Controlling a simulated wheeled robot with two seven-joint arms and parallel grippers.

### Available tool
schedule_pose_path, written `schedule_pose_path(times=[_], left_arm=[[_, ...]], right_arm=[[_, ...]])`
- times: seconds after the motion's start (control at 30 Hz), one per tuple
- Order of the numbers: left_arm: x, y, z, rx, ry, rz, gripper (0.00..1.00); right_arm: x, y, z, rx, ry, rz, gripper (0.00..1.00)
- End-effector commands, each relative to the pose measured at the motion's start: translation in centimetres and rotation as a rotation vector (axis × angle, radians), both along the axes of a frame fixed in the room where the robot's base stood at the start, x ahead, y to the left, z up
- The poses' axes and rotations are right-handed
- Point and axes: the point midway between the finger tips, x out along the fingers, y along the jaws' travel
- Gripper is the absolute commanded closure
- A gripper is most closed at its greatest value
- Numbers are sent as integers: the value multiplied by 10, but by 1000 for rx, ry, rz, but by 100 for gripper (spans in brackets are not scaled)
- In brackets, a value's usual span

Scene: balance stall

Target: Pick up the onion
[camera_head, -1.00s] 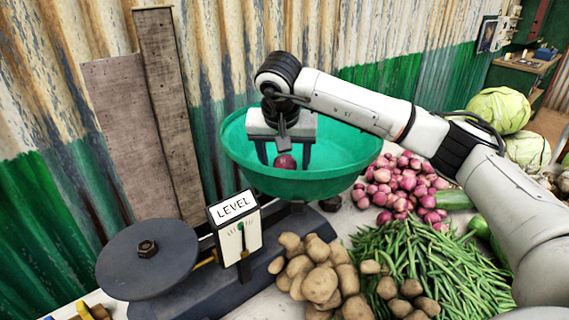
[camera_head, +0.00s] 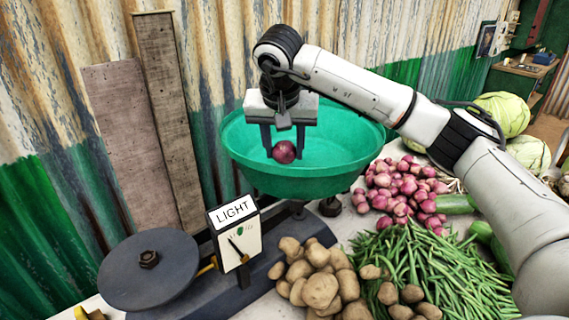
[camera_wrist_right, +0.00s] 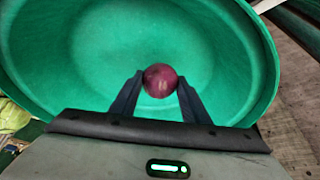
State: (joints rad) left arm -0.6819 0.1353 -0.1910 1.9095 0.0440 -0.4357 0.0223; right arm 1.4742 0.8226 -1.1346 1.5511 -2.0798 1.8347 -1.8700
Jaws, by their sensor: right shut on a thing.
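A round dark red onion (camera_head: 284,152) is between the fingertips of my right gripper (camera_head: 283,146), just over the green pan (camera_head: 345,175) of the balance. The right wrist view shows the onion (camera_wrist_right: 160,80) pinched between the two dark fingers of the gripper (camera_wrist_right: 158,88), with the inside of the green pan (camera_wrist_right: 95,45) behind it. The gripper is shut on the onion. The pan looks empty apart from that. My left gripper is not in view.
The balance's sign (camera_head: 234,212) reads LIGHT, and its round dark plate (camera_head: 150,272) is at left. Potatoes (camera_head: 318,278), green beans (camera_head: 420,262) and a pile of red onions (camera_head: 400,187) crowd the front and right. Cabbages (camera_head: 503,112) stand behind my right arm. Corrugated wall is behind.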

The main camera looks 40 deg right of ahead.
Motion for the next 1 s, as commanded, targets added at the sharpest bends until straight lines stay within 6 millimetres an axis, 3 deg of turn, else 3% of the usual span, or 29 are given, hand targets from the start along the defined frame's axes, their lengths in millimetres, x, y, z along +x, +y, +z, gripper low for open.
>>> schedule_pose_path(times=[0.1, 0.3, 1.0], left_arm=[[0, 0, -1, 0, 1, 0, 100], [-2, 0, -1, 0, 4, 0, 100], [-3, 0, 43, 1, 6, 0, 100]], right_arm=[[1, 0, 26, 1, -5, -1, 86], [0, 0, 52, 1, -2, -1, 86], [0, 0, 100, -1, 1, 0, 86]])
